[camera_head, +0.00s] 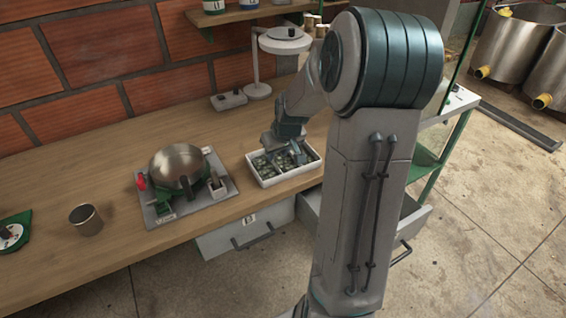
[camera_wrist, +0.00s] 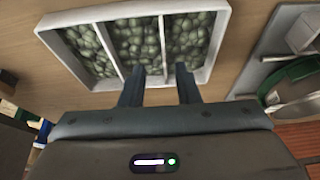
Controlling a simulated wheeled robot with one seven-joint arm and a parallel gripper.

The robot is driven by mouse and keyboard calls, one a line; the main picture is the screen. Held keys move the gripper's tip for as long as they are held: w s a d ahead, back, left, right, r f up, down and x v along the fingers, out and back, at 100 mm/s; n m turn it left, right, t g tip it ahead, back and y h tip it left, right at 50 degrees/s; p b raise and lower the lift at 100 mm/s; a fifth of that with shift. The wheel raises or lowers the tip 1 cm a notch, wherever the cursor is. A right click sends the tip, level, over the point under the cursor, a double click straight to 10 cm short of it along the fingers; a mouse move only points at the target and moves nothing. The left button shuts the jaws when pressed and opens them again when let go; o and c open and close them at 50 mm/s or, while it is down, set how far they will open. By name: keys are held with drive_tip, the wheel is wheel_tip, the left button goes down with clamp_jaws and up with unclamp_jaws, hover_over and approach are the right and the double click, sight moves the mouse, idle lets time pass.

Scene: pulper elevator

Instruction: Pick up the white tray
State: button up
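The white tray (camera_head: 266,184) sits on the wooden counter near its front edge, left of my arm. It has dividers and holds grey-green lumps in its compartments. In the wrist view the tray (camera_wrist: 214,44) fills the upper middle, with its near wall close to my fingers. My gripper (camera_head: 296,154) is over the tray's right part in the head view. In the wrist view my gripper (camera_wrist: 160,75) has its two fingers apart, with a gap between them. The fingertips overlap the tray's near edge in this view; I cannot tell whether they touch it.
A metal pan on a grey stand (camera_head: 180,168) is left of the tray, with a metal cup (camera_head: 85,218) further left. A white lamp-like stand (camera_head: 258,88) and a small grey box (camera_head: 229,100) are behind. An open drawer (camera_head: 410,222) juts out at the front right.

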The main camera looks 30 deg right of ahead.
sight(274, 162)
drive_tip(key=x, duration=0.4)
drive_tip(key=shift+a+f, duration=0.15)
drive_tip(key=shift+a, duration=0.15)
clamp_jaws()
drive_tip(key=shift+r, duration=0.65)
wheel_tip(274, 162, up, 3)
drive_tip(key=shift+d+f, duration=0.1)
drive_tip(key=shift+f, duration=0.05)
drive_tip(key=d+r, duration=0.7)
drive_tip(key=d, duration=0.4)
drive_tip(key=shift+w+d, duration=0.25)
drive_tip(key=shift+w, duration=0.2)
